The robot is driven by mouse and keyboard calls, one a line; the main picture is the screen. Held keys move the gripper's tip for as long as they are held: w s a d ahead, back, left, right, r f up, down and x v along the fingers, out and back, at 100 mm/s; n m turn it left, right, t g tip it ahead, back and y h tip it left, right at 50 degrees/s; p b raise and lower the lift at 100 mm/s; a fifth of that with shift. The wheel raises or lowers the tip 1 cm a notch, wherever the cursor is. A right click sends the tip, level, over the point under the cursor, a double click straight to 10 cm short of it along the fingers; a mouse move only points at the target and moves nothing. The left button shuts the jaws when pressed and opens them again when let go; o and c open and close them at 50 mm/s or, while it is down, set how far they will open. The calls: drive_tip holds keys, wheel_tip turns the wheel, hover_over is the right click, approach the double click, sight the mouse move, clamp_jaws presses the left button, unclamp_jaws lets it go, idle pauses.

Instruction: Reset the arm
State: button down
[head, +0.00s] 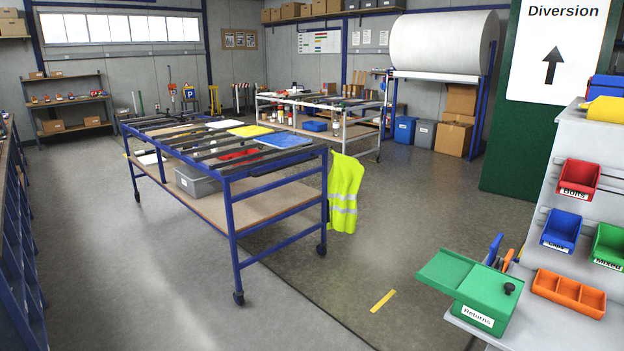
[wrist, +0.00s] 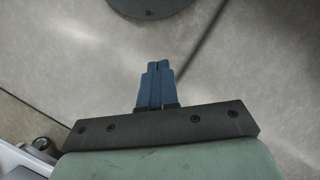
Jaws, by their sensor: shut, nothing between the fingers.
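My gripper (wrist: 155,80) shows in the wrist view with its two blue fingers together and nothing between them. It hangs over bare grey concrete floor (wrist: 90,60). A dark round shape (wrist: 148,8) lies at the top edge of the wrist view; I cannot tell what it is. My arm and gripper do not show in the head view.
A blue-framed trolley table (head: 235,230) with signs on its slats stands at the centre left. At right is a grey bench (head: 520,290) with a green Returns box (head: 485,295) and coloured bins. A Diversion sign (head: 555,55) stands behind it. Open floor (head: 330,300) lies between.

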drive_tip(key=s+a+f+g, duration=0.1)
drive_tip(key=s+f, duration=0.2)
drive_tip(key=s, duration=0.3)
drive_tip(key=s+a+f+n+g, duration=0.1)
drive_tip(key=s+a+f, duration=0.1)
drive_tip(key=s, duration=0.5)
drive_tip(key=shift+f+g, duration=0.4)
drive_tip(key=shift+f, duration=0.05)
